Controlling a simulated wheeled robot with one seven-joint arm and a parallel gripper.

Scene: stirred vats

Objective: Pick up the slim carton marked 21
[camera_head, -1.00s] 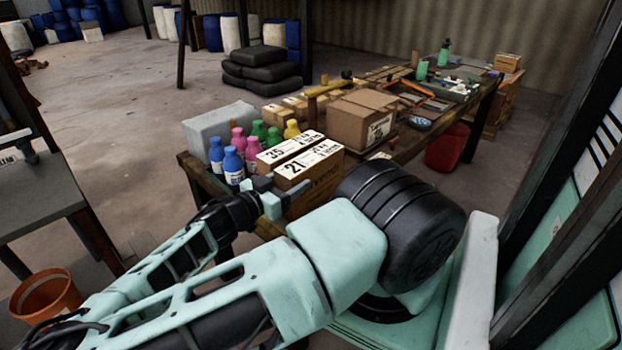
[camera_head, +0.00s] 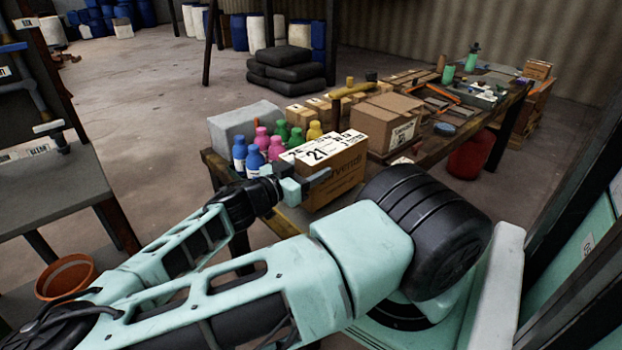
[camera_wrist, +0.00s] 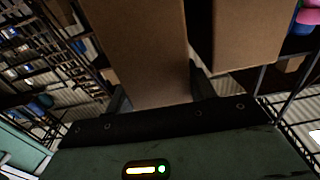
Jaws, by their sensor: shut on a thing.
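The slim carton marked 21 (camera_head: 338,178) is brown with a white top label. It stands upright at the near edge of the bench in the head view and looks slightly raised, though its base is partly hidden by my arm. My gripper (camera_head: 306,186) is shut on it from the near side. In the wrist view the brown carton (camera_wrist: 140,45) fills the space between the two dark fingers (camera_wrist: 158,97). A second carton (camera_head: 297,152) sits right behind it, mostly hidden; a brown carton beside it also shows in the wrist view (camera_wrist: 234,35).
Blue, pink, green and yellow bottles (camera_head: 276,147) stand close to the left of the cartons, before a grey block (camera_head: 243,124). A larger cardboard box (camera_head: 385,125) is behind right. The wooden bench (camera_head: 440,142) runs back right. Open floor (camera_head: 150,130) lies left.

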